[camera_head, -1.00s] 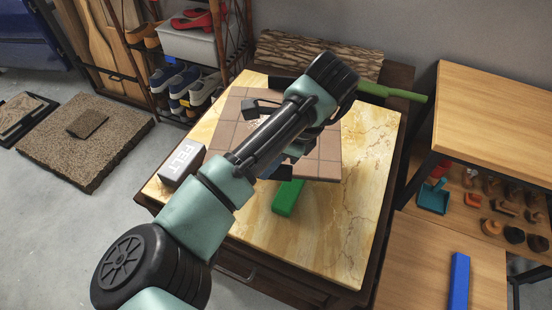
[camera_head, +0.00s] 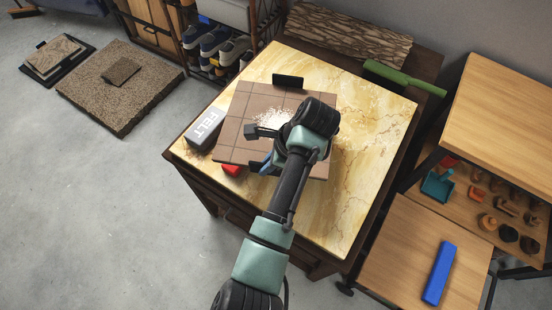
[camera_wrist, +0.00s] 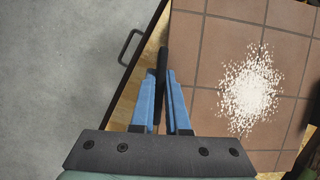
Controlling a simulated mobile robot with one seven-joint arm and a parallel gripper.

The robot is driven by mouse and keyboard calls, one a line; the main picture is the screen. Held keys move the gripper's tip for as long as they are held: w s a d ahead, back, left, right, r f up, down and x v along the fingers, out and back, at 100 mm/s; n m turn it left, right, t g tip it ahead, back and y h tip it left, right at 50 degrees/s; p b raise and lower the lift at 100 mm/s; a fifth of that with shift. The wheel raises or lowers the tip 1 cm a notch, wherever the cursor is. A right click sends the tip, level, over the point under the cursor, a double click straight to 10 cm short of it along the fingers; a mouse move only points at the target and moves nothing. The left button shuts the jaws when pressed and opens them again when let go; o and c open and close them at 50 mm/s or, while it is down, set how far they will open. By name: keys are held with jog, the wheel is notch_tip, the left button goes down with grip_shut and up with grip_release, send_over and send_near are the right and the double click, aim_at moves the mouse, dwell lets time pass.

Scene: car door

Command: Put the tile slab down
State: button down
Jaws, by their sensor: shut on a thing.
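The tile slab (camera_head: 245,115) is a square of brown tiles with a patch of white grains on top. It lies over the marble-topped cabinet (camera_head: 370,150). A black upright handle (camera_head: 288,81) stands at its far edge. In the wrist view, the blue fingers of my gripper (camera_wrist: 165,80) are shut on a second black handle (camera_wrist: 161,70) at the slab's edge. In the head view my gripper (camera_head: 266,166) is at the slab's near edge, partly hidden by my arm. I cannot tell whether the slab touches what is below it.
A grey FELT block (camera_head: 205,130) sits by the slab's left edge. A red piece (camera_head: 232,169) shows at its near edge. The marble right of the slab is clear. A wooden bench (camera_head: 505,110) stands right.

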jog(key=shift+w+f+b, duration=0.1)
jog(key=shift+f+b, duration=0.3)
jog(key=shift+f, duration=3.6)
jog(key=shift+f, duration=0.1)
jog(key=c, duration=0.9)
grip_release()
jog(key=shift+f, duration=0.1)
jog(key=shift+r, duration=0.4)
jog(key=v, duration=1.2)
jog(key=shift+f+p, duration=0.1)
jog(key=shift+p, duration=0.3)
jog(key=shift+d, duration=0.1)
